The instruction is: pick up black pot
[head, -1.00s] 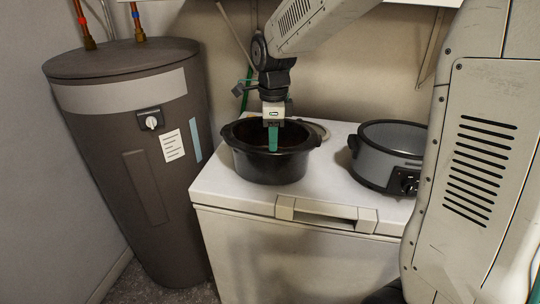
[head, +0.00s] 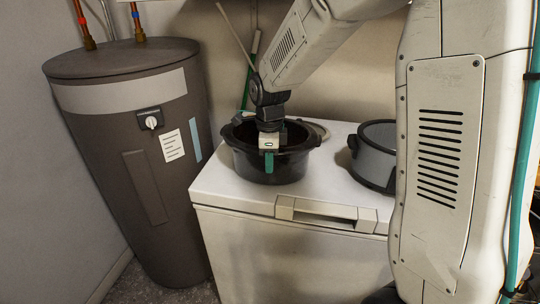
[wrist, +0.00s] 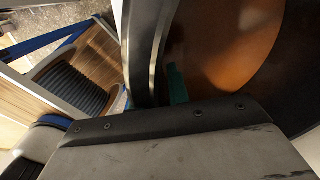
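The black pot (head: 290,170) stands upright and open on the white chest-like appliance in the head view. My gripper (head: 269,162) is down at the pot's near rim, pointing downward. One green finger shows in front of the near outer wall. In the wrist view the pot's dark rim and brownish inside (wrist: 225,45) fill the upper right, and a bit of a green finger (wrist: 178,85) shows on the inner side of the rim. The gripper seems to straddle the near wall. The finger gap is hidden, so I cannot tell whether it grips the wall.
The white appliance (head: 235,192) has a front handle (head: 325,214). A grey slow cooker (head: 372,155) stands right of the pot, partly hidden by my arm. A round lid-like thing (head: 318,130) lies behind the pot. A dark water heater (head: 130,150) stands left, with a wall behind.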

